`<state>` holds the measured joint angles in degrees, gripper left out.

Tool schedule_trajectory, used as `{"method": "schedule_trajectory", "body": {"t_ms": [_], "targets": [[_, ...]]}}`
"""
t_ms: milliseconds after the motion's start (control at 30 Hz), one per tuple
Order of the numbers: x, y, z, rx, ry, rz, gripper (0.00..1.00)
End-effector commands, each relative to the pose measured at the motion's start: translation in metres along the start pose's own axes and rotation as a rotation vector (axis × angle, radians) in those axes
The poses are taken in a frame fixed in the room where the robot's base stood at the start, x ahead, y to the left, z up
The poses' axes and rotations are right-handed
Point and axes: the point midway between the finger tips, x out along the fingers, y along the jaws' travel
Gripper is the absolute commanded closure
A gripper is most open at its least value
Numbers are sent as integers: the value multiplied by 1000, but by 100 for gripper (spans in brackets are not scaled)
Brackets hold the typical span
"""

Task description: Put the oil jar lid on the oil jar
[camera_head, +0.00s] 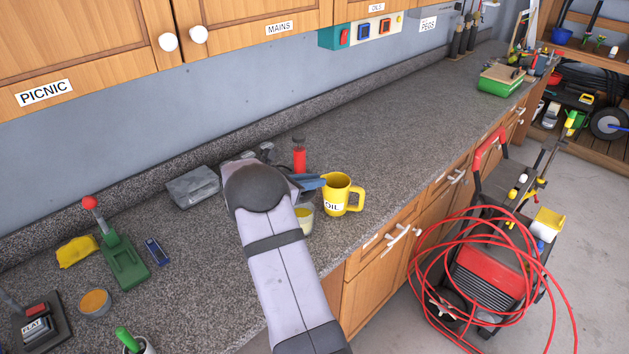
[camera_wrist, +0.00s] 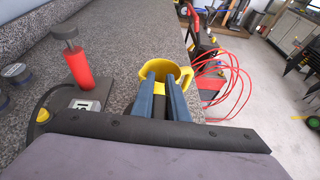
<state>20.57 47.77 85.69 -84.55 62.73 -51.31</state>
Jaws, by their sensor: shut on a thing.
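A yellow jug labelled OIL (camera_head: 335,206) stands upright on the worktop, its handle to the right. It also shows beyond my fingertips in the wrist view (camera_wrist: 211,82). A small pale jar with yellow contents (camera_head: 305,219) stands just left of the jug, partly hidden by my arm. I cannot tell which of the two is the oil jar. My gripper (camera_head: 322,182) has blue fingers, pointing at the jug's upper left side in the head view; they also show in the wrist view (camera_wrist: 168,76). A dark thing sits between them, too hidden to identify as the lid. No separate lid is clearly visible.
A red cylinder with a dark top (camera_head: 299,158) stands behind my gripper. A grey box (camera_head: 193,187) lies to its left. A green lever tool (camera_head: 123,260) is further left. The worktop (camera_head: 420,120) is clear beyond the jug; its front edge is close to the jug.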

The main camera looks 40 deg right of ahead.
Motion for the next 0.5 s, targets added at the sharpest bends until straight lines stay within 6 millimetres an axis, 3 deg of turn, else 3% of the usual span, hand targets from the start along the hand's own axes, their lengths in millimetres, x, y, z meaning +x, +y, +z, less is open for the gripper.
{"method": "schedule_trajectory", "body": {"t_ms": [500], "targets": [[6,0,-16,0,0,-1,100]]}}
